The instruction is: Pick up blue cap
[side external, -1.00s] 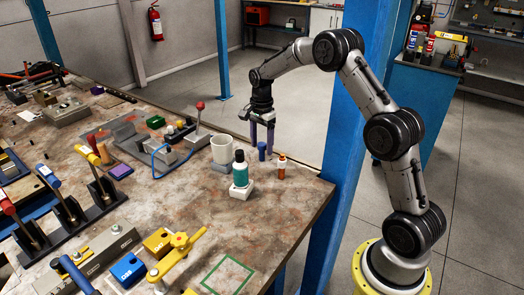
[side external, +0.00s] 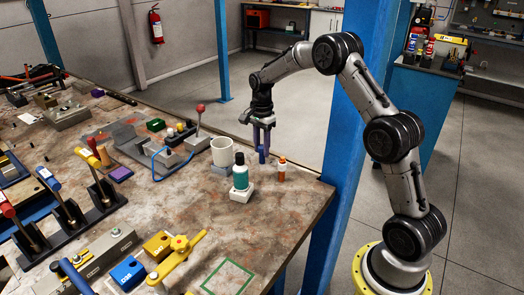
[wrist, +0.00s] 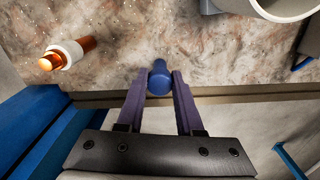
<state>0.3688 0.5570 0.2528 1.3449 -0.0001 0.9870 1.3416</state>
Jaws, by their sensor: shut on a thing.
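The blue cap (side external: 262,158) is a small dark blue cylinder near the back edge of the worktable, left of the orange-and-white bottle. My gripper (side external: 262,146) points down over it with its purple fingers on either side. In the wrist view, the cap (wrist: 159,82) sits between the fingertips of my gripper (wrist: 160,74), which is shut on it. The cap looks upright and low at the table; I cannot tell whether its base touches the surface.
The orange-and-white bottle (side external: 282,169) stands close by on the right. The table edge (wrist: 225,94) is very near. A blue post (side external: 345,150) rises to the right.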

